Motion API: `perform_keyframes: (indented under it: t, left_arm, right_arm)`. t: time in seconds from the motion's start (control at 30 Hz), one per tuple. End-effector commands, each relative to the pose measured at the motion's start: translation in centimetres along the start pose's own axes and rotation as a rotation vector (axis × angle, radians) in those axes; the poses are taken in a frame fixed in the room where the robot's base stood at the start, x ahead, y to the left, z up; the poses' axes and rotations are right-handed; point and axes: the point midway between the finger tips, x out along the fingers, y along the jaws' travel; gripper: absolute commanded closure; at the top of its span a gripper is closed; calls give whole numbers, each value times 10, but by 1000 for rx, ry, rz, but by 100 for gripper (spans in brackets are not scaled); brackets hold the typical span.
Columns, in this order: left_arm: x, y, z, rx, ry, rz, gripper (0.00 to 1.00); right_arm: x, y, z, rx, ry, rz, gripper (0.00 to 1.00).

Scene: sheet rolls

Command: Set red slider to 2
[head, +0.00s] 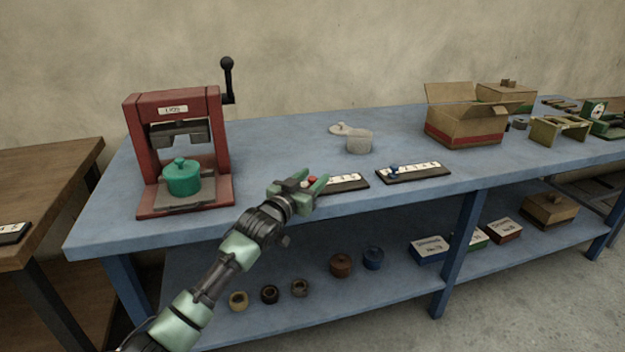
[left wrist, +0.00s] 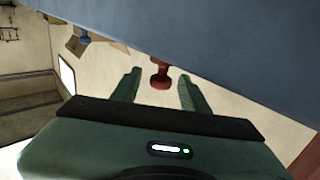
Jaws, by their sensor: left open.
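The red slider knob (head: 312,181) stands at the left part of a dark track with a pale numbered strip (head: 347,182), near the table's front edge. My left gripper (head: 315,177) is over the left end of this track and hides part of it. In the left wrist view the red knob (left wrist: 160,74) shows between the two green fingers, with a gap on each side. The gripper is open. I cannot read which number the knob is at. My right gripper is not in view.
A second track (head: 425,172) with a blue knob (head: 394,171) lies just right. A red press (head: 176,100) holding a teal pot (head: 182,178) stands left. A grey cylinder (head: 359,142) and an open cardboard box (head: 465,128) are behind. The blue table (head: 275,150) is clear between them.

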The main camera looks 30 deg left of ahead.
Motion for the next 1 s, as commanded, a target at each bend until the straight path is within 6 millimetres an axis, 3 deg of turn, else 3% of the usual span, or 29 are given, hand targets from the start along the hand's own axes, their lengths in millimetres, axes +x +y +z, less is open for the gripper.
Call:
perform_keyframes:
  t: [0.27, 0.43, 1.0]
  left_arm:
    - [2, 0, 0, 0, -1, 0, 55]
    - [2, 0, 0, 0, -1, 0, 100]
    - [2, 0, 0, 0, -1, 0, 100]
  right_arm:
    - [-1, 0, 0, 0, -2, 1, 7]
    - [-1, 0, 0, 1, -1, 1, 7]
    - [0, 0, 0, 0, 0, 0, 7]
